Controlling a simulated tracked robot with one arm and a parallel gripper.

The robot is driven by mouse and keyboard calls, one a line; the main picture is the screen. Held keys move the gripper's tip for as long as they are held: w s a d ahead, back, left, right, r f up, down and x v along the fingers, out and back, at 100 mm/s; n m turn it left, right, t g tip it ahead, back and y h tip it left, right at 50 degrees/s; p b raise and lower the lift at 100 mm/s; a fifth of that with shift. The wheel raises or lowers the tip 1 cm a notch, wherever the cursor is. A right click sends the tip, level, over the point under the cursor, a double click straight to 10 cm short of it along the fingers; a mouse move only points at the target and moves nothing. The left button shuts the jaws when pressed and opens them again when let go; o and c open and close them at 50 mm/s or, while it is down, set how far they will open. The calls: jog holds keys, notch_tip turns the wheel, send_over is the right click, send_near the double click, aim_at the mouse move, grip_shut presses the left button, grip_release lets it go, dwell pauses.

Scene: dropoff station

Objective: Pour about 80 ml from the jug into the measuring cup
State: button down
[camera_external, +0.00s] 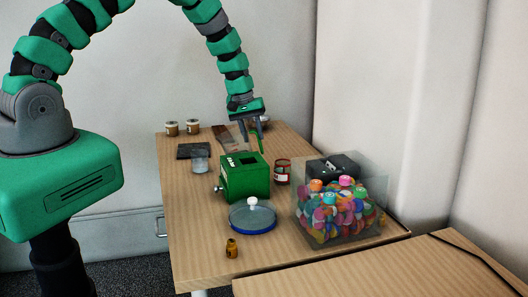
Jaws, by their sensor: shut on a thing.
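My gripper (251,140) points down above and behind the green box, near the far end of the table. It is shut on a slim green piece (260,143), which looks like the handle of the jug. The jug's body is hard to make out; a pale, see-through shape (236,131) shows just left of the fingers. A small clear cup (200,164), likely the measuring cup, stands on the table left of the green box, in front of a dark flat pad (194,150). Its marks and any liquid are too small to see.
A green box with a crank (245,182) stands mid-table. A red-brown jar (283,172) is right of it. A lidded blue-rimmed dish (253,218), an amber bottle (232,248) and a clear bin of colourful pieces (338,215) are nearer. Two jars (182,128) stand at the back left.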

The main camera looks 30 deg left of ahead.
jog(key=shift+w+d+f+y+p, duration=0.25)
jog(key=shift+d+y+p, duration=0.4)
jog(key=shift+p, duration=0.8)
jog(key=shift+w+d+f+g+y+b, duration=0.15)
jog(key=shift+d+f+g+y+b, duration=0.35)
jog(key=shift+f+b, duration=0.5)
jog(key=b, duration=0.3)
jog(key=shift+d+f+y, duration=0.1)
jog(key=shift+d+y, duration=0.25)
jog(key=shift+d, duration=0.05)
jog(key=shift+w, duration=0.1)
